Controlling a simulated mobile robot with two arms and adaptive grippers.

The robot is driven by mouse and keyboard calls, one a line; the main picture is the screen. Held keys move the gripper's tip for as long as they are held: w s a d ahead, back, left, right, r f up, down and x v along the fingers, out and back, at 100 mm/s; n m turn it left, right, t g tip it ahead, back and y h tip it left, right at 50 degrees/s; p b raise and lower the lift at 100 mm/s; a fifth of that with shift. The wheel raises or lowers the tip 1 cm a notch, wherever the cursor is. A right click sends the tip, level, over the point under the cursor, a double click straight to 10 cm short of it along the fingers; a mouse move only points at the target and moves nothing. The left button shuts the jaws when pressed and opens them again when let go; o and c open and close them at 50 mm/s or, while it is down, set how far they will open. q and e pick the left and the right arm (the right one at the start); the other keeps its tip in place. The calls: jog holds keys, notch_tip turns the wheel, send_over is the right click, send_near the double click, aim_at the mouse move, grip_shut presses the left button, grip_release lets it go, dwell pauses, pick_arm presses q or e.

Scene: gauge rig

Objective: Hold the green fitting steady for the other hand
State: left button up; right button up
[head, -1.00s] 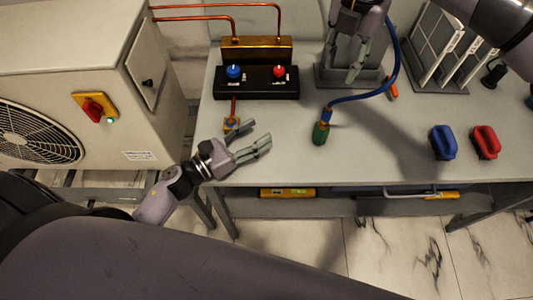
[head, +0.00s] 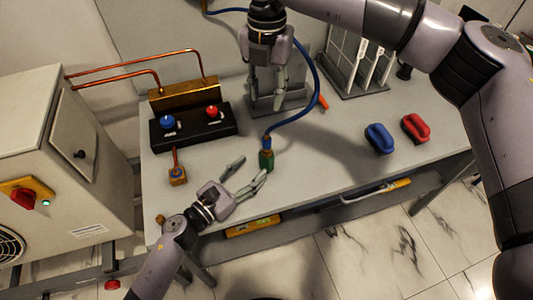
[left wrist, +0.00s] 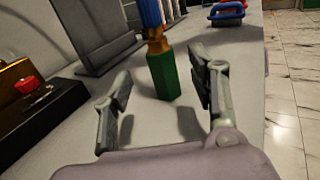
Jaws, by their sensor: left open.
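The green fitting (head: 266,160) stands on the bench at the end of a blue hose, with a brass-coloured collar above it. In the left wrist view the green fitting (left wrist: 164,76) is upright between the fingers, with gaps on both sides. My left gripper (head: 252,172) is open just left of the fitting, low over the bench. Its two fingers also show in the left wrist view (left wrist: 160,88), apart and empty. My right gripper (head: 267,92) points down above and behind the fitting, by a grey stand. Its fingers look apart with nothing between them.
A black block with blue and red knobs (head: 193,127) and copper pipes stands left. A small brass fitting (head: 177,175) sits before it. Blue (head: 379,138) and red (head: 415,127) handled pieces lie right. The blue hose (head: 306,110) arches beside my right gripper.

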aim_at(261, 159)
pick_arm(q)
jog(key=x, duration=0.7)
jog(key=shift+w+d, duration=0.1)
grip_shut()
dwell(1.1)
dwell(1.0)
